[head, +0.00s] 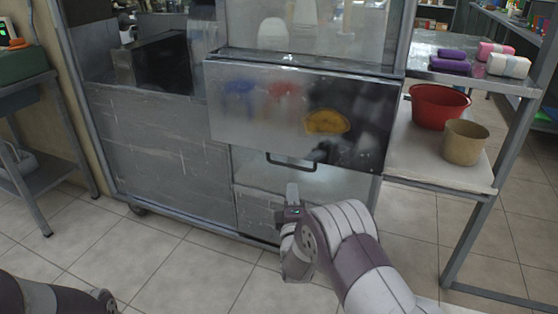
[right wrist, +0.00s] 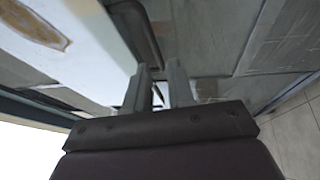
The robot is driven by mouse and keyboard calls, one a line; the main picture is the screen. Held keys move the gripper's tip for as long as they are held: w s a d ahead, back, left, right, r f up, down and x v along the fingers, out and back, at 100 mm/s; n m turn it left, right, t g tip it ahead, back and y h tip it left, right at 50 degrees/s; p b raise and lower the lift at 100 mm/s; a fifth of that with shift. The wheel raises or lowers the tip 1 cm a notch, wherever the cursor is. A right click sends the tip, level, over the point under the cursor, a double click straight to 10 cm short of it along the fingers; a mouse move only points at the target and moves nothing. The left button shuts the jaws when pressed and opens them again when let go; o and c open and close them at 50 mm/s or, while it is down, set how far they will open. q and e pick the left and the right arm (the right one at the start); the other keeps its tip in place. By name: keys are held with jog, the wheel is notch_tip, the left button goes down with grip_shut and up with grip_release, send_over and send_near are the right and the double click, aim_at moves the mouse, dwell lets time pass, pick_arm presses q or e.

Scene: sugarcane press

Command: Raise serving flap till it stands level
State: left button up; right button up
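The serving flap (head: 270,105) is a shiny metal panel on the front of the press cabinet. It hangs down from its top edge, slanting a little outward, with a dark bar handle (head: 291,165) near its lower edge. My right gripper (head: 292,190) is just below the handle. In the right wrist view its two fingers (right wrist: 162,88) stand apart with nothing held between them. The handle (right wrist: 137,35) shows there just beyond the fingertips, and the flap (right wrist: 85,25) is at the left. Only part of my left arm shows at the lower left of the head view; its fingers are not visible.
At the right, a metal side table (head: 466,178) holds a red bowl (head: 437,105) and a tan pot (head: 465,143). Folded towels (head: 451,60) lie on its upper shelf. The tiled floor (head: 175,265) before the cabinet is clear.

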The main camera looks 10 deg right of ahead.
aim_at(291, 167)
jog(key=shift+n, duration=0.4)
jog(key=b+x, duration=0.1)
jog(key=x, duration=0.3)
jog(key=b+x, duration=0.2)
jog(key=x, duration=0.2)
jog(key=r+b+x, duration=0.1)
jog(key=b+x, duration=0.1)
jog(key=x, duration=0.2)
jog(key=shift+d, duration=0.1)
jog(key=shift+c, duration=0.3)
grip_shut()
